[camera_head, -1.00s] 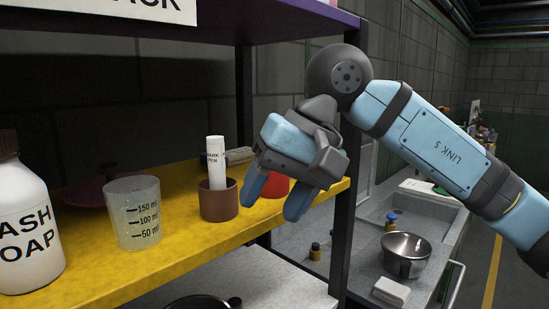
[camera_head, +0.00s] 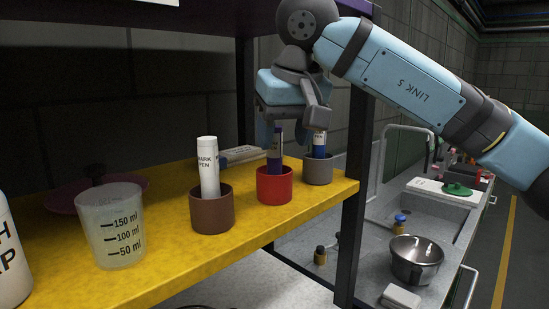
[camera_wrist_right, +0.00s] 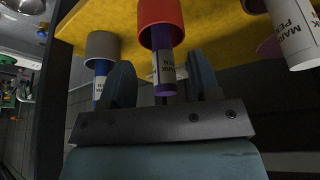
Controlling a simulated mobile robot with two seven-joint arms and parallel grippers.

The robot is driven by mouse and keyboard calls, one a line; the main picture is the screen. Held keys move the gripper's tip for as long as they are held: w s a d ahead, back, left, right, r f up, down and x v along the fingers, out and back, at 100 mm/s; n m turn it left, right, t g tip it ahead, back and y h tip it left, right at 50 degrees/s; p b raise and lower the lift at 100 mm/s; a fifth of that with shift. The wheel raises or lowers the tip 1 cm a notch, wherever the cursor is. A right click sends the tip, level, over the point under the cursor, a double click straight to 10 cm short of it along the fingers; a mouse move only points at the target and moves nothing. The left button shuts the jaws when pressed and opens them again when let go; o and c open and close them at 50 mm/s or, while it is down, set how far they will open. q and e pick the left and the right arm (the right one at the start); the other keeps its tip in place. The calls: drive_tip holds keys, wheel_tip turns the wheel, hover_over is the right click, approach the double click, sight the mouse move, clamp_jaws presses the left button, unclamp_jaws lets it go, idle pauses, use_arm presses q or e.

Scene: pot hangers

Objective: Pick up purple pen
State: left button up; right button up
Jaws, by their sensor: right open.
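The purple pen (camera_head: 275,155) stands in a red cup (camera_head: 276,186) on the yellow shelf. In the right wrist view the purple pen (camera_wrist_right: 164,82) shows between my two finger pads, with the red cup (camera_wrist_right: 160,14) beyond it. My right gripper (camera_head: 284,125) is over the red cup, around the pen's upper part, and is open. In the wrist view my right gripper (camera_wrist_right: 162,80) has visible gaps on both sides of the pen. The top of the pen is partly hidden by the gripper in the head view. My left gripper is not in view.
A grey cup (camera_head: 318,171) with a blue pen (camera_head: 319,144) stands just right of the red cup. A brown cup (camera_head: 212,211) with a white pen (camera_head: 209,167) stands to its left. A measuring beaker (camera_head: 113,228) is further left. A black shelf post (camera_head: 352,240) stands at the right.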

sight(274, 162)
drive_tip(key=shift+w+a+r, duration=0.1)
drive_tip(key=shift+w+a, duration=0.15)
drive_tip(key=shift+w, duration=0.4)
drive_tip(key=shift+w+a, duration=0.25)
drive_tip(key=shift+w, duration=0.35)
drive_tip(key=shift+w+a+f+p, duration=0.25)
drive_tip(key=shift+w+f, duration=0.15)
drive_tip(key=shift+f, duration=0.1)
drive_tip(key=shift+w+a+f+p, duration=0.2)
drive_tip(key=shift+w+f, duration=0.2)
drive_tip(key=shift+f, duration=0.1)
drive_tip(key=shift+w+f, duration=0.2)
drive_tip(key=shift+f, duration=0.3)
drive_tip(key=c, duration=1)
drive_tip(key=shift+r, duration=0.1)
